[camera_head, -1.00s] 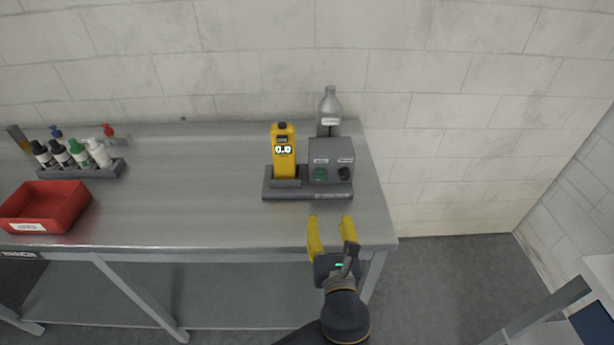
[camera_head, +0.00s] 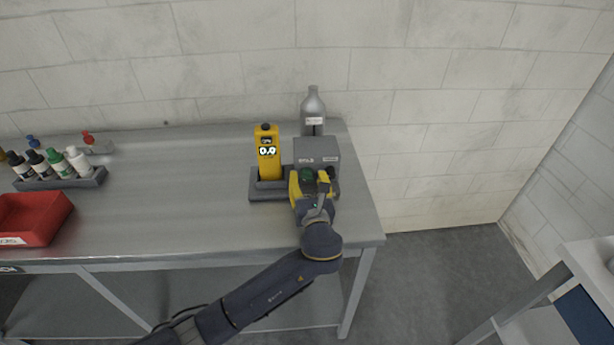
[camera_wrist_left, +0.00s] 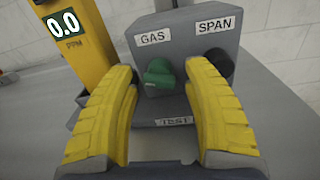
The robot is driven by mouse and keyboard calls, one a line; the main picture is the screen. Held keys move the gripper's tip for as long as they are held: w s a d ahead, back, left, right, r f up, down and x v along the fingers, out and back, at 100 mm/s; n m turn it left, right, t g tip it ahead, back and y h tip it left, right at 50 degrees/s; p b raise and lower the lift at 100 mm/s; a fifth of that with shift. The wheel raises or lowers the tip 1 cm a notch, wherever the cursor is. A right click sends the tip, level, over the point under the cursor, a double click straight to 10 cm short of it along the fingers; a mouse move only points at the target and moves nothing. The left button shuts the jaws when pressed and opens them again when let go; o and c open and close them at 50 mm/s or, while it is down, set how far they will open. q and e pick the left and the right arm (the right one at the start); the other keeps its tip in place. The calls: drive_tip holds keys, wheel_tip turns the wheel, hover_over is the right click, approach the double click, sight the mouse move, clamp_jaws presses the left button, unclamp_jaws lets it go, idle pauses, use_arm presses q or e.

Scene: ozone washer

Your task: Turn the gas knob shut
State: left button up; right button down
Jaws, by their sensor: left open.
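The gas knob (camera_wrist_left: 159,76) is green and sits under a GAS label on the front of a grey box (camera_wrist_left: 178,29). In the head view the knob (camera_head: 307,175) shows between the yellow fingers of my left gripper (camera_head: 312,184). In the left wrist view my left gripper (camera_wrist_left: 166,98) is open, with one finger on each side of the knob and a gap to it on both sides. I cannot tell whether the fingertips touch the box. A black knob (camera_wrist_left: 217,62) sits under the SPAN label, just right of the right finger. My right gripper is not in view.
A yellow gas meter (camera_head: 267,155) reading 0.0 stands left of the box. A grey gas bottle (camera_head: 313,105) stands behind it. Several small bottles (camera_head: 57,164) and a red bin (camera_head: 34,218) are at the left. The middle of the bench (camera_head: 170,190) is clear.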

use_arm(q)
drive_tip(key=shift+w+a, duration=0.1)
drive_tip(key=shift+w, duration=0.6)
